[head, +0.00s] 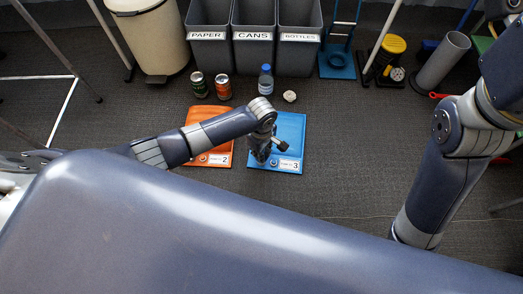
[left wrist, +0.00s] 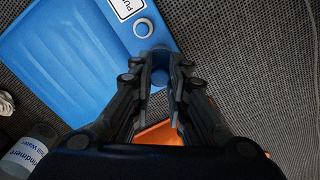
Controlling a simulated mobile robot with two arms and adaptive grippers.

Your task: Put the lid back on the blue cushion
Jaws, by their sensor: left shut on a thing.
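The blue cushion (head: 290,122) lies flat on the floor, with a white label "3" at its near edge. In the left wrist view the cushion (left wrist: 70,60) fills the upper left, and a pale valve ring (left wrist: 143,28) shows beside the label. My left gripper (head: 277,147) is over the near part of the cushion. In the wrist view its fingers (left wrist: 161,72) are close together around a small blue piece (left wrist: 158,84), which looks like the lid, apart from the ring; the fingers partly hide it. My right arm is at the right; its gripper is out of view.
An orange cushion (head: 222,160) lies left of the blue one. Two cans (head: 222,87), a water bottle (head: 265,80) and a crumpled white ball (head: 290,96) stand behind. Grey bins (head: 252,40) line the back. The floor right of the blue cushion is clear.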

